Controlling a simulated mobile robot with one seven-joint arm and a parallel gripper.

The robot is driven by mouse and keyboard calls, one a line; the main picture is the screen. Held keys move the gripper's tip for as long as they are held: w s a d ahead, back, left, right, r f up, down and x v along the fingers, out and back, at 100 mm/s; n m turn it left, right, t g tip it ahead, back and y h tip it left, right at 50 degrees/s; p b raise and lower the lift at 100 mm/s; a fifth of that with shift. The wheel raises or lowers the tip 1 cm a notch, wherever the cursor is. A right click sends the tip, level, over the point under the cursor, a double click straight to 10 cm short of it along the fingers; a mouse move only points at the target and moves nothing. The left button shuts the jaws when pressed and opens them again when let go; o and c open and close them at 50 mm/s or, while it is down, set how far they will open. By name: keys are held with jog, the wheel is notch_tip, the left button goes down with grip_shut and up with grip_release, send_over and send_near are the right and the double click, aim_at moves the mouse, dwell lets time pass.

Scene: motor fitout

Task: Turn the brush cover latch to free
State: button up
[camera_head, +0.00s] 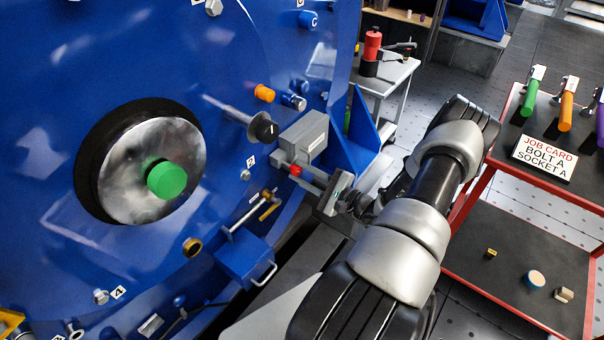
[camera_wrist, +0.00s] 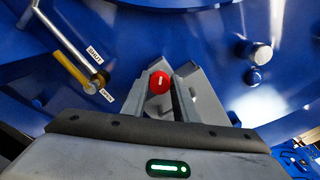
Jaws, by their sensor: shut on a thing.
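My gripper (camera_head: 296,171) is shut on a red knob (camera_wrist: 160,82) at the grey box (camera_head: 304,137) on the blue motor housing. The knob has a white mark and shows between the fingers in the wrist view. A yellow latch handle (camera_head: 268,212) sits with a silver rod (camera_head: 247,215) on the housing, left of and below my gripper and apart from it. In the wrist view the yellow handle (camera_wrist: 72,70) lies at upper left beside two small white labels. One label seems to read SHUT; the other is too small to be sure of.
A blue box (camera_head: 245,258) with a wire handle sits below the latch. A black-ended cylinder (camera_head: 264,127) sticks out just above left of my gripper. A red-framed cart (camera_head: 520,265) with a job card (camera_head: 543,157) stands at right. A grey table (camera_head: 390,78) stands behind.

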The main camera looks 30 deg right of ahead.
jog(key=n, duration=0.4)
jog(key=shift+f+n+b, duration=0.1)
jog(key=shift+n+b, duration=0.5)
jog(key=shift+n, duration=1.6)
jog(key=o, duration=1)
jog(key=shift+s, duration=0.1)
jog(key=p+v, duration=0.2)
jog(key=v, duration=1.5)
jog(key=shift+s+d, duration=0.15)
